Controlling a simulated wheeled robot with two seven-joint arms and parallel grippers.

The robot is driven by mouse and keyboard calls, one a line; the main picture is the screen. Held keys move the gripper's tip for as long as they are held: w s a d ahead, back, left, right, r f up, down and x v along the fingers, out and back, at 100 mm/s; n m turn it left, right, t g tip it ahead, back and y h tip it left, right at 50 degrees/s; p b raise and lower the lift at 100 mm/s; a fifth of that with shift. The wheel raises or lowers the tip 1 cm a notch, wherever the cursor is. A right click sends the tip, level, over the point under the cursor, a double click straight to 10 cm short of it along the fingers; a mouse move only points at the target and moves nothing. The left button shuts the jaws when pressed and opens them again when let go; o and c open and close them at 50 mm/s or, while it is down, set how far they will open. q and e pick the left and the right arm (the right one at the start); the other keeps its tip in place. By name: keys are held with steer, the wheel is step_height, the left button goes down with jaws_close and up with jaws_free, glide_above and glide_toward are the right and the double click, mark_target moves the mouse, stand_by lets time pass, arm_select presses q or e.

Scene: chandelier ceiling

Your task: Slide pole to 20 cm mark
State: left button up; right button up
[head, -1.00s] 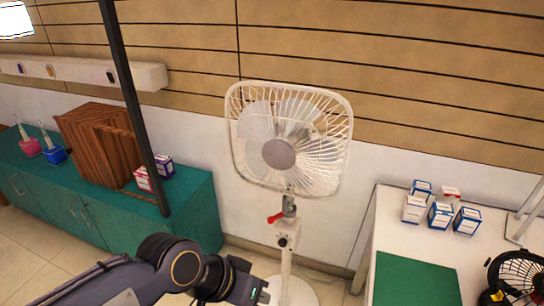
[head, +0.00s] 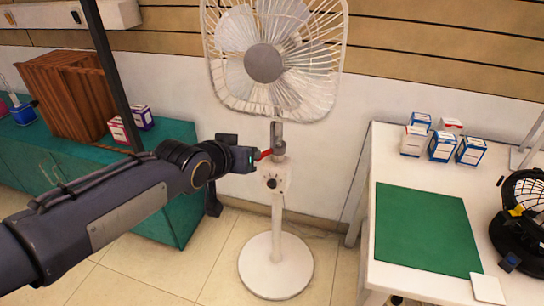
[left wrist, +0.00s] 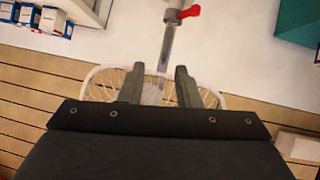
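A white stand fan has a caged head (head: 263,63) on a thin grey pole (head: 278,132) above a white control box (head: 273,176) and a round base (head: 276,266). A red lever (head: 263,155) sticks out to the left of the pole. My left gripper (head: 254,158) is beside the red lever in the head view. In the left wrist view, the gripper (left wrist: 156,76) has its two fingers apart with nothing between them gripped. The pole (left wrist: 167,45) and red lever (left wrist: 188,12) lie beyond the fingertips. No scale marks are legible. My right gripper is out of view.
A white table (head: 384,262) at right holds a green mat (head: 425,228), several small boxes (head: 441,146) and a black fan (head: 522,215). A teal cabinet (head: 180,218) stands at left with a wooden box (head: 68,95). Floor around the fan base is clear.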

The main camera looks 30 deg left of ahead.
arm_select(q)
steer(key=w+a+f+m+t+b, duration=0.1)
steer(key=w+f+t+b, duration=0.1)
steer(key=w+b, duration=0.3)
steer(key=w+a+f+t+b, duration=0.2)
steer(key=w+b, duration=0.4)
steer(key=w, duration=0.2)
steer(key=w+a+f+m+t+b, duration=0.1)
steer(key=w+f+t+b, duration=0.1)
steer(key=w+b, duration=0.3)
steer(key=shift+w+a+f+m+h, duration=0.15)
steer(key=shift+w+f, duration=0.05)
steer(key=shift+w, duration=0.25)
steer(key=shift+w+a+f+m+h, duration=0.15)
steer(key=shift+w, duration=0.3)
jaws_close()
